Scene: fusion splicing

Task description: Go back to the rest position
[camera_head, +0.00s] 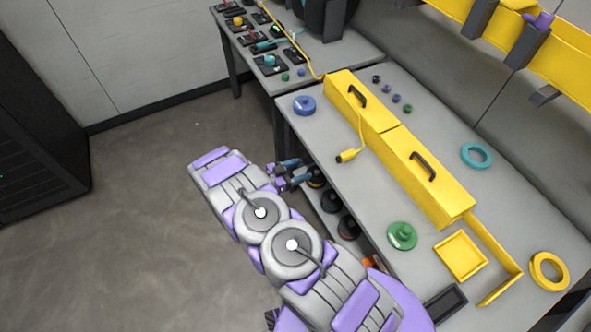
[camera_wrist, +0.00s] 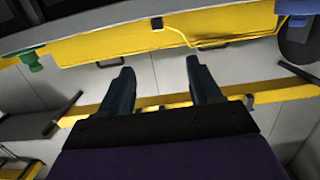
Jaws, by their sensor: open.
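My gripper (camera_head: 292,174) is at the end of my grey and purple arm, in front of the workbench's left edge in the head view. In the wrist view its two dark fingers (camera_wrist: 160,88) stand apart with nothing between them. The gripper is open and empty. It appears apart from the bench, though the exact gap is hard to tell.
The grey workbench (camera_head: 440,130) carries a yellow box (camera_head: 395,140) with black handles, a blue spool (camera_head: 304,105), a green part (camera_head: 402,236), a yellow tray (camera_head: 460,257) and rings. Dark spools (camera_head: 330,200) sit below. Open floor (camera_head: 120,230) lies left; a black cabinet (camera_head: 35,130) stands far left.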

